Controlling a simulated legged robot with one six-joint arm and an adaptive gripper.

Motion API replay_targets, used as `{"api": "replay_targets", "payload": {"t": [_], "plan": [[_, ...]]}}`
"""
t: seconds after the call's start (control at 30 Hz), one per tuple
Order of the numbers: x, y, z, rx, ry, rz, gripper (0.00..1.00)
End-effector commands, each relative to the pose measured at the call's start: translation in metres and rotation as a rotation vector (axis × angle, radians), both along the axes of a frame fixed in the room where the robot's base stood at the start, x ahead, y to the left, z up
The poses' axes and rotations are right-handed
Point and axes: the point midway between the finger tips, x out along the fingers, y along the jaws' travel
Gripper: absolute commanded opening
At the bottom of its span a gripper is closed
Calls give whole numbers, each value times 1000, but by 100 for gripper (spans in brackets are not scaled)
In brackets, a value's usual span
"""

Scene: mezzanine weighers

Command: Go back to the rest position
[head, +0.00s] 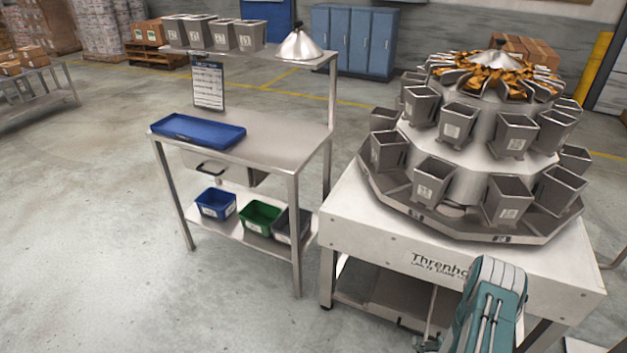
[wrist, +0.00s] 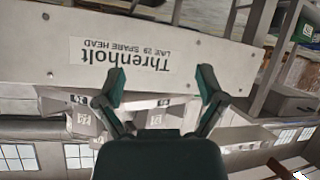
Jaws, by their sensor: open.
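My gripper (wrist: 162,82) is open and empty in the wrist view, its two dark green fingers spread apart with nothing between them. Beyond the fingers is the pale front of the weigher base (wrist: 40,45), lettered "Threnholt" and shown upside down. In the head view my teal arm is at the lower right, in front of the weigher base (head: 390,235) and covering part of its lettering. The multihead weigher (head: 455,165) stands on that base with tiers of grey hoppers. I cannot make out the fingers clearly in the head view.
A steel workbench (head: 275,140) stands left of the weigher, with a blue tray (head: 198,131) on top. Blue (head: 215,204) and green (head: 260,216) bins sit on its lower shelf. Grey hoppers (head: 212,33) and a metal cone (head: 298,46) are on the upper shelf. The floor at left is clear.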

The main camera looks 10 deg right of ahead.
Motion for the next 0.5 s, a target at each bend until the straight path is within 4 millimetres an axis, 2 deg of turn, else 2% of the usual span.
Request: {"api": "replay_targets", "payload": {"t": [0.03,0.2,0.5], "plan": [[16,-3,19,-4,8,13,89],[53,-4,73,4,63,39,89],[95,15,176,23,150,69,89]]}}
